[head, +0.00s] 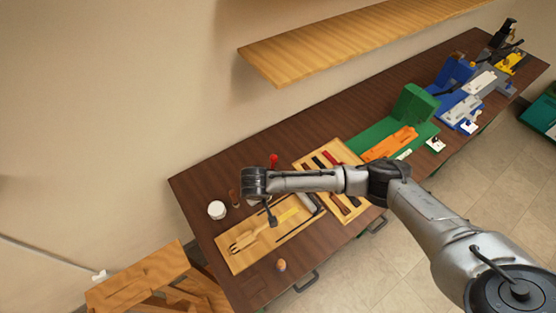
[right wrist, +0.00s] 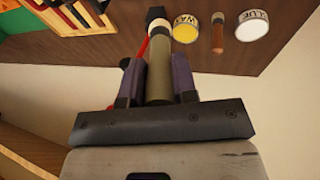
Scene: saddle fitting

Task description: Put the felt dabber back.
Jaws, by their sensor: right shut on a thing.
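My right gripper (right wrist: 159,78) is shut on an olive cylinder with a pale band and black end, which I take to be the felt dabber (right wrist: 159,85). In the head view my right gripper (head: 271,218) points down over the pale wooden board (head: 232,262) on the dark bench; the held thing is hard to make out there. In the right wrist view, a yellow-lidded wax tin (right wrist: 186,28) is just beyond the dabber's end, with a brown-handled piece (right wrist: 218,35) and a white glue tin (right wrist: 251,25) to its right. My left gripper is not in view.
A tool tray (head: 303,163) with dark and red handles lies right of the board. A red-topped thing (head: 273,160) stands behind my wrist. A small brown piece (head: 281,265) stands near the front edge. Green and blue fixtures (head: 412,105) fill the bench farther right; a shelf (head: 350,45) hangs above.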

